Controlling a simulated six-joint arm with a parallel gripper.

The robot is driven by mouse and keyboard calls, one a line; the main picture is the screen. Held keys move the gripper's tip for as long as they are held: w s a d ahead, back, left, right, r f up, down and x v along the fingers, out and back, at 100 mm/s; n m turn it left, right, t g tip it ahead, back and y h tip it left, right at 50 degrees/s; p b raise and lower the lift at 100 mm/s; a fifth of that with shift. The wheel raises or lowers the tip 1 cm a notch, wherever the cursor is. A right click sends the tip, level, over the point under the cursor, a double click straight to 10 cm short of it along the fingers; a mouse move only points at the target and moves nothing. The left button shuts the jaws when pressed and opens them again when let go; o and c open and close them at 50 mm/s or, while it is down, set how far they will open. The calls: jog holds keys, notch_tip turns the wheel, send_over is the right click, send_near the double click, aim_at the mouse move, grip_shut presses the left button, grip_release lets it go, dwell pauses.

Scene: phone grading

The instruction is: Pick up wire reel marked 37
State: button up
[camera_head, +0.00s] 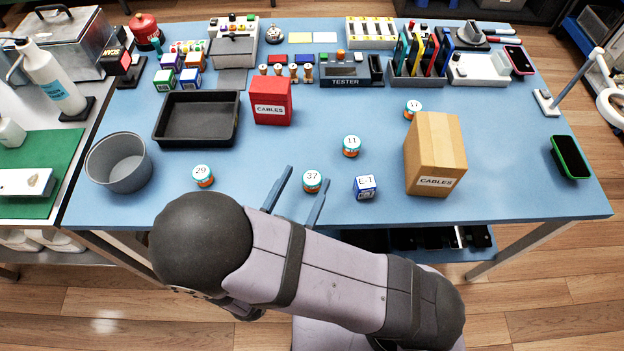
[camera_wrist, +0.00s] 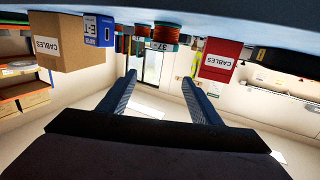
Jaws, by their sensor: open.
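The wire reel marked 37 (camera_head: 312,181) stands on the blue table near its front edge, with a white top label and a teal and orange side. My gripper (camera_head: 305,184) is open and empty, its two fingers apart on the near side of the reel, the right finger close to it. In the wrist view, which is upside down, the reel (camera_wrist: 166,35) shows ahead of the open fingertips (camera_wrist: 158,80), roughly between them in width. Whether a finger touches it, I cannot tell.
A small blue box (camera_head: 365,187) stands to the right of reel 37. Reel 29 (camera_head: 203,175) is to the left and reel 11 (camera_head: 351,146) behind right. A brown cables box (camera_head: 435,150), red cables box (camera_head: 270,101), grey pot (camera_head: 119,163) and black tray (camera_head: 197,139) stand around.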

aim_at(308, 187)
notch_tip(308, 187, down, 5)
jog(key=shift+f, duration=0.15)
jog(key=shift+w, duration=0.1)
jog(key=shift+p+x, duration=0.55)
jog(key=shift+x, duration=1.85)
jog(key=shift+c, duration=0.2)
jog(key=c, duration=1.1)
jog(key=shift+r, duration=5.05)
